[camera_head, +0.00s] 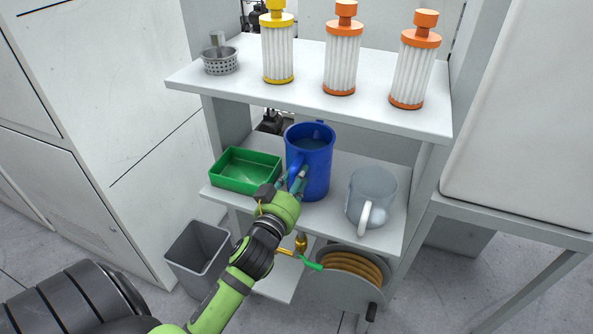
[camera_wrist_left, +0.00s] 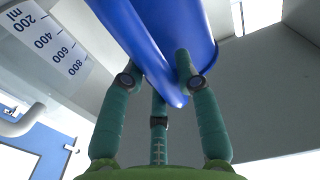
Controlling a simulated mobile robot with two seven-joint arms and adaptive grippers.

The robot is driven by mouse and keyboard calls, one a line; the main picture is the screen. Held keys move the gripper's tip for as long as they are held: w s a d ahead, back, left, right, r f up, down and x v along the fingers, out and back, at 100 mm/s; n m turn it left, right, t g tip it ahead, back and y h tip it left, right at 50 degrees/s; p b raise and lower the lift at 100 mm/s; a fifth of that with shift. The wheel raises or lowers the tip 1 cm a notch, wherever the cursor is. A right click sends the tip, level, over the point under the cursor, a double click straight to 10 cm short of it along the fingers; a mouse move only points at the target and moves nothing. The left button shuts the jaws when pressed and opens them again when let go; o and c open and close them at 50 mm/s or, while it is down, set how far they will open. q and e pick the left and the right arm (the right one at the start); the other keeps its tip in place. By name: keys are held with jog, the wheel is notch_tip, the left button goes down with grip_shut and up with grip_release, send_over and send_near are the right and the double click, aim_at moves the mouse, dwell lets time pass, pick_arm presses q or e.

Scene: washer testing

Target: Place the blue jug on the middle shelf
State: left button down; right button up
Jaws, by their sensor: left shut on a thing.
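The blue jug (camera_head: 318,160) is upright at the middle shelf (camera_head: 332,216), between a green tray and a grey translucent jug. I cannot tell whether its base touches the shelf. My left gripper (camera_head: 297,179) reaches in from the front and is shut on the jug's handle. In the left wrist view the blue jug (camera_wrist_left: 160,35) fills the top middle, and its handle comes down between the fingers of my left gripper (camera_wrist_left: 172,85). My right gripper is not in view.
The green tray (camera_head: 246,185) stands left of the blue jug, the grey jug (camera_head: 370,192) right. The top shelf (camera_head: 220,84) holds a mesh basket (camera_head: 221,62) and several filters (camera_head: 342,60). Below are a grey bin (camera_head: 195,262) and a hose reel (camera_head: 350,275).

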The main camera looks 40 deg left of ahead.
pick_arm(q)
jog(key=shift+r, duration=0.35)
jog(key=c, duration=0.9)
grip_release()
jog(key=shift+f, duration=0.35)
jog(key=shift+s, duration=0.15)
jog(key=shift+s+d, duration=0.1)
jog(key=shift+s, duration=0.05)
jog(key=shift+b+v, duration=1.75)
jog(key=shift+v, duration=4.05)
